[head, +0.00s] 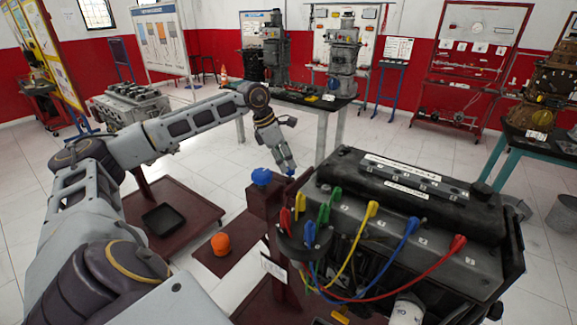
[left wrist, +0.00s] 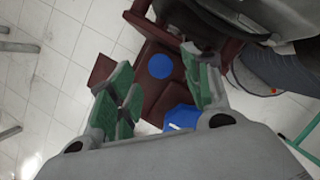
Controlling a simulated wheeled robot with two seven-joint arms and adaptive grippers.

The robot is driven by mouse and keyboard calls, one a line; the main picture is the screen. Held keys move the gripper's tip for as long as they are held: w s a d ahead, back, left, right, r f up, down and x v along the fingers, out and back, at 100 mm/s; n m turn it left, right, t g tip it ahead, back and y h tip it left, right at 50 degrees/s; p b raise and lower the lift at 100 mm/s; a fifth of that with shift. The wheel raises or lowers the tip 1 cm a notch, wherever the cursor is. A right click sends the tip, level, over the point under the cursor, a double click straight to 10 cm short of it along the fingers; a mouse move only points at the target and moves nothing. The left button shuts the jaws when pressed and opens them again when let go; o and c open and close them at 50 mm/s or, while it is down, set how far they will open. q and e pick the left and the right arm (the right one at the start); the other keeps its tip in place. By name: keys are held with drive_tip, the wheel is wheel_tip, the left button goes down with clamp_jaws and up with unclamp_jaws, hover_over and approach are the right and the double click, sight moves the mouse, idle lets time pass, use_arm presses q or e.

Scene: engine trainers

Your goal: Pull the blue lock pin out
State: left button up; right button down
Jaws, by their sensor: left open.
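The blue lock pin shows as a round blue knob (head: 261,176) on top of a dark red post of the engine stand (head: 263,203). My left gripper (head: 288,170) points down behind and to the right of the knob in the head view, apart from it. In the left wrist view the blue knob (left wrist: 160,67) appears between the two green-padded fingers (left wrist: 155,72), which are spread and hold nothing. The pin's shaft is hidden inside the post. My right gripper is not seen.
A grey-black engine (head: 400,230) with coloured cables stands right of the post. An orange knob (head: 221,243) sits on a dark red plate. A black tray (head: 168,218) lies on the red base. In the left wrist view, an unidentified blue object (left wrist: 182,118) shows below the knob.

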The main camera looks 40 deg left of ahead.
sight(290, 173)
use_arm(q)
drive_tip(key=x, duration=0.2)
drive_tip(key=shift+w+f, duration=0.1)
drive_tip(key=shift+f, duration=0.15)
drive_tip(key=shift+d+f, duration=0.1)
drive_tip(key=shift+f, duration=0.1)
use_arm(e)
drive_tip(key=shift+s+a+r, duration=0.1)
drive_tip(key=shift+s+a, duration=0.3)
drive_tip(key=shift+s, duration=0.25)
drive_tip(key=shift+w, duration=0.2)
